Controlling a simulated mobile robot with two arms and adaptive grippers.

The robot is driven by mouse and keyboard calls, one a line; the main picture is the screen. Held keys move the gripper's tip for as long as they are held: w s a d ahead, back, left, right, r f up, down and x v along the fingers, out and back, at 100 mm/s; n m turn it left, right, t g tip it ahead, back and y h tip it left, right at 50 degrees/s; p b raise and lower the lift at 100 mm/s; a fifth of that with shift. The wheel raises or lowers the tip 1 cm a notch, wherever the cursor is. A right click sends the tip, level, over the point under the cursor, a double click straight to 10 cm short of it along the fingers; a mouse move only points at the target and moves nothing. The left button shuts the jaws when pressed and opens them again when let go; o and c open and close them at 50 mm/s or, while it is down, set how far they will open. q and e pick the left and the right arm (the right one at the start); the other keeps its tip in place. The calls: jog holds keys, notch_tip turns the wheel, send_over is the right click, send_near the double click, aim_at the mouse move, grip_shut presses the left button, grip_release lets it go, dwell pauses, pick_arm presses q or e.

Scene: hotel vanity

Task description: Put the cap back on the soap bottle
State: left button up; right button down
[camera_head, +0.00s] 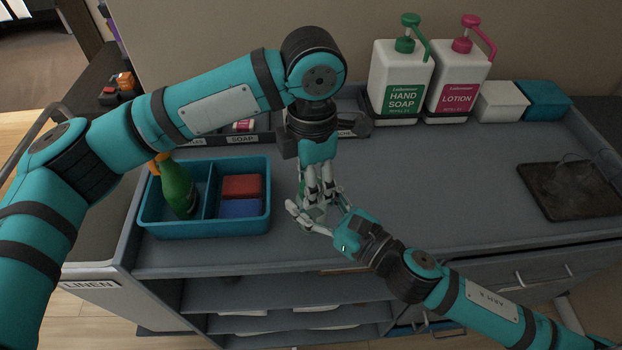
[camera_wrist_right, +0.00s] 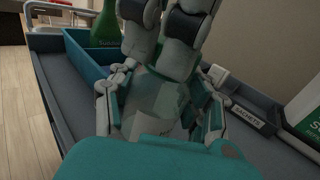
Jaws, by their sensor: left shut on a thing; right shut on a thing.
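The soap bottle (camera_wrist_right: 152,104), translucent greenish with a pale label, stands between the fingers of my right gripper (camera_wrist_right: 160,112) in the right wrist view. In the head view the bottle (camera_head: 313,211) is mostly covered by both hands, near the counter's front edge. My right gripper is shut on it from the front right. My left gripper (camera_head: 319,192) points down from above, its fingers shut right over the bottle's top. The cap is hidden between those fingers, so I cannot tell whether it touches the bottle's neck.
A teal divided bin (camera_head: 205,228) with a green bottle (camera_head: 178,188), a red block and a blue block stands left. Hand soap (camera_head: 398,78) and lotion (camera_head: 456,82) pump bottles stand at the back. A dark tray (camera_head: 570,190) lies right. The counter's middle right is clear.

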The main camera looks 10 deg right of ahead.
pick_arm(q)
jog(key=o, duration=0.7)
jog(key=shift+o, duration=0.2)
jog(key=shift+r, duration=0.1)
jog(key=shift+r, duration=2.2)
jog(key=shift+c, duration=0.5)
